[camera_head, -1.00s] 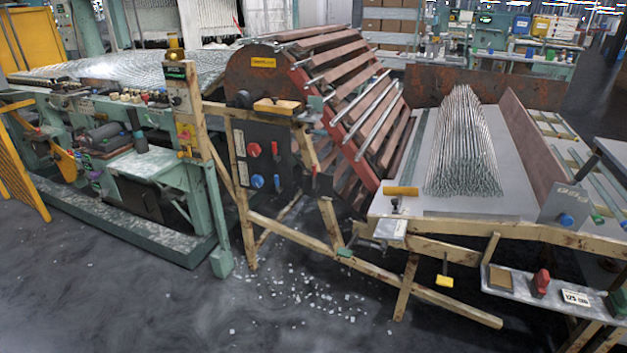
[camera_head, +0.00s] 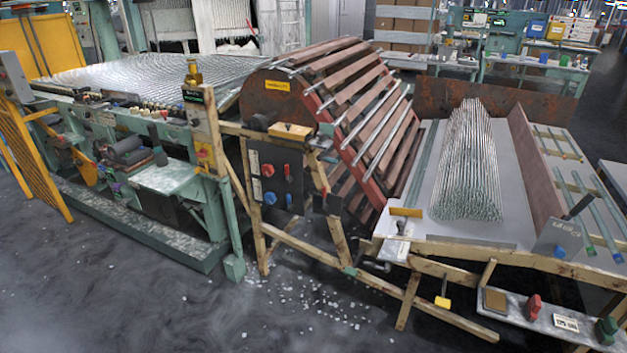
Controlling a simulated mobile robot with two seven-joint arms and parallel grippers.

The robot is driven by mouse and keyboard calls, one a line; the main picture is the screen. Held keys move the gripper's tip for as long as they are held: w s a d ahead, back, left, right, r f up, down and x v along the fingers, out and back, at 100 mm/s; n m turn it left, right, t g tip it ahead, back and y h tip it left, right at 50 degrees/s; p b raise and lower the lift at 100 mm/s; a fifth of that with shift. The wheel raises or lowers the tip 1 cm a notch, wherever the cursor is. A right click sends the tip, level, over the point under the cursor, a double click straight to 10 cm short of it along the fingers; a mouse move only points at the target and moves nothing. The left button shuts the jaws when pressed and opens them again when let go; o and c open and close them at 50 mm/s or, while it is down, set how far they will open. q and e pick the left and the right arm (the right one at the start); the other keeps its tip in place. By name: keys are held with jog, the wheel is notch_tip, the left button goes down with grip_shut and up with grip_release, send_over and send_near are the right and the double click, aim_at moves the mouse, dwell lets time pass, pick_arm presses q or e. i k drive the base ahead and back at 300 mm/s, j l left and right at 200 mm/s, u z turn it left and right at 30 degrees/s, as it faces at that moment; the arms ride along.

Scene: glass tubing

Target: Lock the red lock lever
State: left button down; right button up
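Several red controls are in view, and I cannot tell for sure which is the red lock lever. A small thin red lever (camera_head: 325,190) sits on a dark plate on the yellowish wooden frame below the drum. A red knob (camera_head: 268,170) and a slim red handle (camera_head: 288,171) are on the dark control panel (camera_head: 276,197) to its left. A red upright handle (camera_head: 533,307) stands on the grey shelf plate (camera_head: 508,303) at the lower right. Their lever positions are too small to read. Neither of my grippers is in view.
A slatted drum (camera_head: 280,95) stands in the middle. Glass tubes (camera_head: 468,165) are piled on the grey table (camera_head: 435,226). A green machine (camera_head: 175,178) and yellow fence (camera_head: 35,160) are at left. White shards (camera_head: 315,303) litter the otherwise open floor in front.

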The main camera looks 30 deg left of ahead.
aim_at(325, 206)
jog(key=i+j+z, duration=0.1)
jog(key=j, duration=0.25)
jog(key=i+j, duration=0.3)
jog(key=i+j+z, duration=0.15)
jog(key=j, duration=0.2)
jog(key=i+j, duration=0.2)
jog(key=j, duration=0.15)
jog(key=i+j+z, duration=0.15)
jog(key=j, duration=0.25)
jog(key=i+j, duration=0.15)
jog(key=j, duration=0.2)
jog(key=i+j+z, duration=0.15)
jog(key=j, duration=0.25)
